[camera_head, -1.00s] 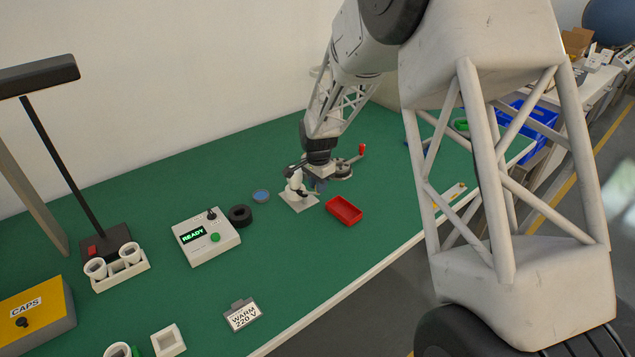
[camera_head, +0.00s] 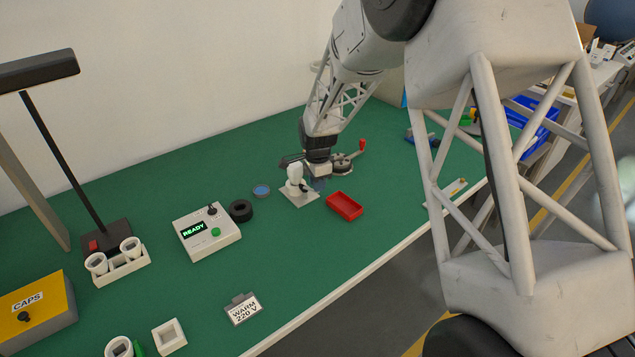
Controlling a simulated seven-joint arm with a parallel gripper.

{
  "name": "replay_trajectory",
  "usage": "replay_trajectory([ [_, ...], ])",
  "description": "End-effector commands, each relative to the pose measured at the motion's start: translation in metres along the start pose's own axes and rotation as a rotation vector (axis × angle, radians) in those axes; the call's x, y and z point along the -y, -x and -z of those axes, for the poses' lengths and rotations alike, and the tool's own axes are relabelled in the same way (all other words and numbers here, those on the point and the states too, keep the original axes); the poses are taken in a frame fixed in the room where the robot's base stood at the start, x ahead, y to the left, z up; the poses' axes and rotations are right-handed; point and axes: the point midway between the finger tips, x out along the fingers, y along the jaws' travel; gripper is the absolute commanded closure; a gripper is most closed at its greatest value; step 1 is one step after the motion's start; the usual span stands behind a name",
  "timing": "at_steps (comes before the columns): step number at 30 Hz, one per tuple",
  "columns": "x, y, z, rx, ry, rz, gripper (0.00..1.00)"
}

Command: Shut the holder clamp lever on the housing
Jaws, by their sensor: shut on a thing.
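The white housing (camera_head: 294,177) stands upright in a small holder on a pale square base plate (camera_head: 303,198) near the middle of the green bench. My gripper (camera_head: 318,184) points down just right of the housing, close beside it and low over the plate. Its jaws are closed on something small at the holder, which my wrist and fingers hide. I cannot clearly make out the clamp lever or its angle. A dark part (camera_head: 289,161) shows just above the housing, against my wrist; I cannot tell whether it belongs to the gripper.
A red tray (camera_head: 345,206) stands close in front at right. A round grey device (camera_head: 343,167) with a red-knobbed arm (camera_head: 361,145) is behind my gripper. A black ring (camera_head: 240,211), a blue disc (camera_head: 261,191) and the READY box (camera_head: 207,234) stand left.

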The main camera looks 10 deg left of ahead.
Motion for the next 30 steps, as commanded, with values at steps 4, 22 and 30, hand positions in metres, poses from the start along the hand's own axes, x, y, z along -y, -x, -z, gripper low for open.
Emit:
replay_trajectory([
  [4, 0.000, 0.001, 0.000, 0.000, 0.001, 0.000, 0.62],
  [22, 0.000, 0.013, 0.000, 0.000, 0.001, 0.001, 0.53],
  [30, 0.000, 0.044, 0.000, 0.000, 0.001, 0.001, 0.53],
])
